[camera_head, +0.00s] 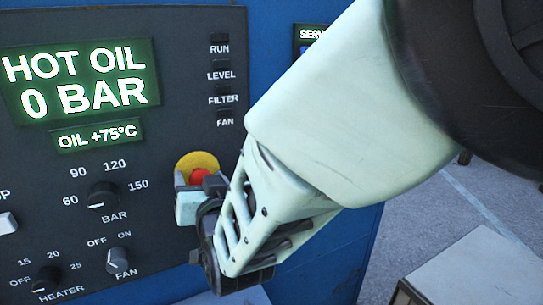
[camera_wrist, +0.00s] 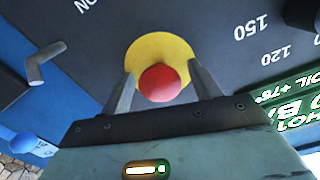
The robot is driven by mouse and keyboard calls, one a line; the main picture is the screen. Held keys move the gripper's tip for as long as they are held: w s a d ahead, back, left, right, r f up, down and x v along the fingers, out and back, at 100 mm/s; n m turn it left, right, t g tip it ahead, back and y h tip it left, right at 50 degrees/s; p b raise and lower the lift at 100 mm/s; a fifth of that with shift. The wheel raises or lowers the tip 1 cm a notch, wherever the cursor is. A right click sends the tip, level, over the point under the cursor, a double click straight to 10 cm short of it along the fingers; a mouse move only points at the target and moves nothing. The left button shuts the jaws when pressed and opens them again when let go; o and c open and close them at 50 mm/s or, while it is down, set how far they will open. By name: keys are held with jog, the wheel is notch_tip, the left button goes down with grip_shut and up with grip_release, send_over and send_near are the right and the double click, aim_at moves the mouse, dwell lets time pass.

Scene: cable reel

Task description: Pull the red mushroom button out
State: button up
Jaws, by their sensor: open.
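The red mushroom button (camera_wrist: 160,83) sits on a round yellow plate (camera_wrist: 150,47) on the dark control panel. In the head view the button (camera_head: 199,176) is partly hidden behind my gripper, with the yellow plate (camera_head: 205,160) showing above it. My gripper (camera_wrist: 160,86) is open, with one finger on each side of the red button. In the head view my gripper (camera_head: 200,190) is at the panel in front of the button. I cannot tell whether the fingers touch the button.
The panel has a BAR knob (camera_head: 103,196), a FAN knob (camera_head: 118,260) and a HEATER knob (camera_head: 46,279) left of my gripper. A green display (camera_head: 80,80) is at upper left. A grey lever handle (camera_wrist: 42,66) shows at left in the wrist view.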

grip_shut()
jog(key=shift+s+d+b, duration=0.4)
jog(key=shift+s+b, duration=0.2)
jog(key=shift+b, duration=0.2)
grip_release()
jog(key=shift+s, duration=0.1)
